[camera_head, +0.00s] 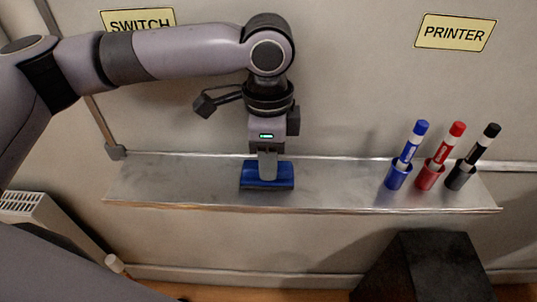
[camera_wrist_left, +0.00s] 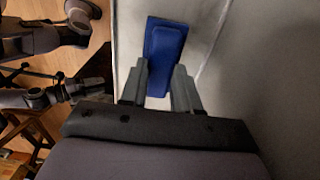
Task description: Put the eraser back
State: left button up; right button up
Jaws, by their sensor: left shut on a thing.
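The blue eraser (camera_head: 266,182) is at the left-middle of the metal shelf (camera_head: 330,196) under the whiteboard, its dark underside facing down. In the head view I cannot tell whether it touches the shelf or is held just above it. My left gripper (camera_head: 267,168) points straight down and is shut on the eraser. In the left wrist view the eraser (camera_wrist_left: 165,50) lies between and beyond the two fingers (camera_wrist_left: 160,88). The fingers hide part of its sides.
Blue (camera_head: 400,175), red (camera_head: 431,174) and black (camera_head: 462,174) holders with matching markers stand on the shelf's right end. Signs read SWITCH (camera_head: 138,20) and PRINTER (camera_head: 455,33). A dark object (camera_head: 425,265) stands below the shelf. The shelf is clear between eraser and holders.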

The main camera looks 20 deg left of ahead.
pick_arm(q)
jog(key=shift+f, duration=0.1)
jog(key=o, duration=1)
notch_tip(320, 180, up, 12)
jog(key=shift+r+p, duration=0.15)
jog(key=shift+p, duration=0.4)
